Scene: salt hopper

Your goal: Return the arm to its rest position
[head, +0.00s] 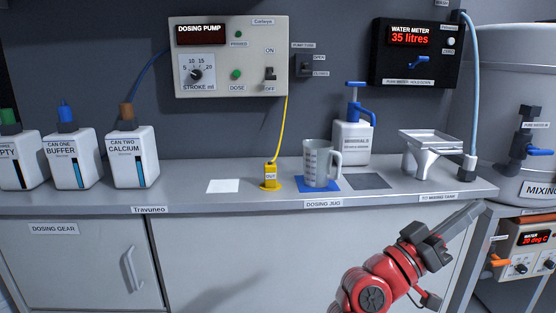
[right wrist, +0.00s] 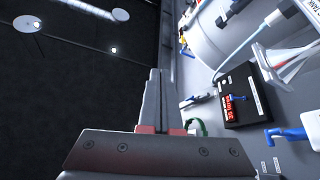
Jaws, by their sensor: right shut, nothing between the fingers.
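My right gripper (head: 466,217) is in the lower right of the head view, at the end of my red and grey arm. It is in front of the counter's front edge, below the hopper (head: 432,150). Its fingers are together with nothing between them. The shut fingers also show in the right wrist view (right wrist: 157,100), pointing up against a dark ceiling. My left arm and gripper are not in view.
The counter (head: 270,202) carries a jug (head: 320,163) on a blue mat, a minerals bottle (head: 352,140) and several cans, such as the calcium can (head: 133,160). The mixing tank (head: 510,90) stands at the right. Space before the cabinet is clear.

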